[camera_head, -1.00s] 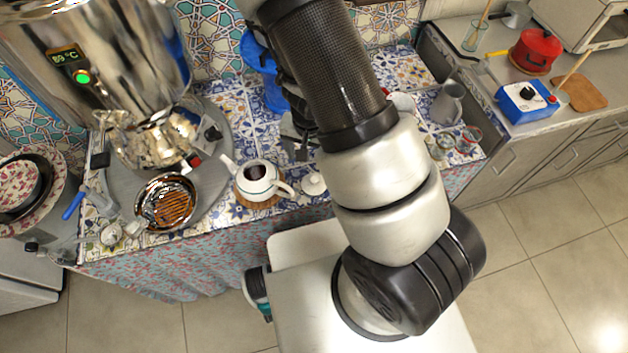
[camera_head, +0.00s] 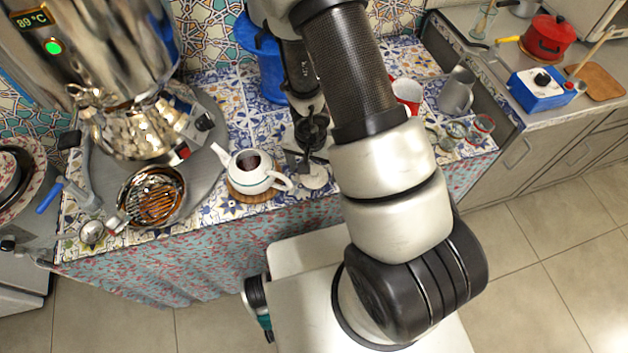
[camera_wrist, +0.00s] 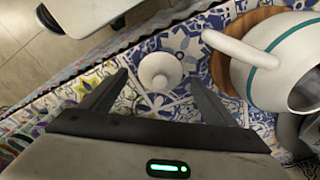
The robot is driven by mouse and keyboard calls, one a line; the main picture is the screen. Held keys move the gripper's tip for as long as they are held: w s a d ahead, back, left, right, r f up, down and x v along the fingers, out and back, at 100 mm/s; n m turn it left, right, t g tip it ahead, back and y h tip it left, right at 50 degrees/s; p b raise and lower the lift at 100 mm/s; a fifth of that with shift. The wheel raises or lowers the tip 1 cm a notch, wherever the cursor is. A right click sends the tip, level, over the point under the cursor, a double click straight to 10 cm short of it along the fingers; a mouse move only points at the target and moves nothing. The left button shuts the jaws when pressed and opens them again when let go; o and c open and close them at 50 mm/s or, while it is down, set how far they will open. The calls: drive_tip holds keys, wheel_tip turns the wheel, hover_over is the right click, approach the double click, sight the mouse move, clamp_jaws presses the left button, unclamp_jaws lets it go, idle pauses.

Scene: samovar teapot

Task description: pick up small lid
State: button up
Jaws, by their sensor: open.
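The small white lid (camera_wrist: 160,74), round with a knob, lies on the patterned tile counter. In the wrist view it sits between and a little beyond the two fingers of my gripper (camera_wrist: 158,90), which are spread apart with nothing held. In the head view the lid (camera_head: 315,177) is just right of the teapot, partly covered by my gripper (camera_head: 305,165). The white teapot (camera_head: 248,178) stands open on a round wooden coaster, its handle toward the lid. The teapot also shows at the right of the wrist view (camera_wrist: 292,62).
A large metal samovar (camera_head: 125,120) stands on a grey tray at the left, with a strainer bowl (camera_head: 153,196) before it. A blue container (camera_head: 262,75) and a red-and-white cup (camera_head: 407,92) are behind. The counter's front edge is close to the lid.

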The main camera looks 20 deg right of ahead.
drive_tip(key=shift+d+f, duration=0.1)
drive_tip(key=shift+f, duration=0.7)
drive_tip(key=shift+w, duration=0.1)
